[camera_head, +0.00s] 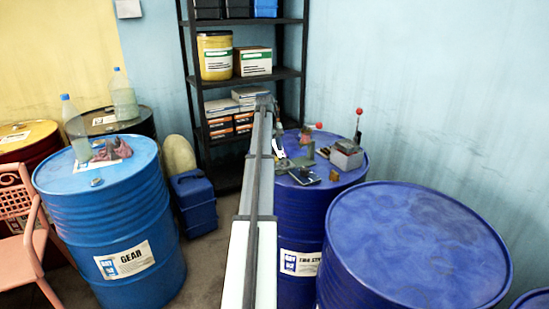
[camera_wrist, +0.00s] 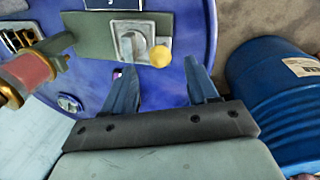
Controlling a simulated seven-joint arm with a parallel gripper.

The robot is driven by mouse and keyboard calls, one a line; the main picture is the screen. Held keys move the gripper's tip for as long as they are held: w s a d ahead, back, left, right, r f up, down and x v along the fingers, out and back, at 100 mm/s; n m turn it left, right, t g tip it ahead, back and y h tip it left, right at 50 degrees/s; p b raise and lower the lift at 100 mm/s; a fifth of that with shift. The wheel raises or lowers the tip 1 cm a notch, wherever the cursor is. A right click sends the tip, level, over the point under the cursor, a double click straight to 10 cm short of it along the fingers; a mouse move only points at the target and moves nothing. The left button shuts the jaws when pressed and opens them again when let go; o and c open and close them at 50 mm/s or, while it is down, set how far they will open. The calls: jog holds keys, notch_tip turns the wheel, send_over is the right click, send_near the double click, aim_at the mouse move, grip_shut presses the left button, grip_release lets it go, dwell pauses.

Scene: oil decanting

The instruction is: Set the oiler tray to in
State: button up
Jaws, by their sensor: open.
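On a blue drum top, the wrist view shows a flat grey-green plate (camera_wrist: 92,38) carrying a grey metal fitting (camera_wrist: 132,44) and a round yellow knob (camera_wrist: 160,57). A dark blue labelled piece (camera_wrist: 113,4) sits at its upper edge, cut off by the frame. I cannot tell which part is the oiler tray, or its position. My gripper (camera_wrist: 160,66) is open and empty, its fingers pointing toward the fitting and knob; contact cannot be judged. In the head view a small dark flat piece (camera_head: 304,176) lies on the drum top near the end of my arm.
A red-and-brass device (camera_wrist: 26,76) stands close left of my fingers. A grey box (camera_head: 347,158) and a red-knobbed lever (camera_head: 359,113) share the drum top. A bare blue drum (camera_head: 418,240) stands in front right, a shelf (camera_head: 285,75) behind, a GEAR drum (camera_head: 97,185) left.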

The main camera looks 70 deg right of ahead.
jog(key=shift+s+d+f, duration=0.1)
jog(key=shift+d+f, duration=0.1)
jog(key=shift+f, duration=0.85)
jog(key=shift+s+d+f, duration=0.1)
jog(key=shift+d+f, duration=0.05)
jog(key=shift+f, duration=0.9)
jog(key=shift+c, duration=0.2)
grip_shut()
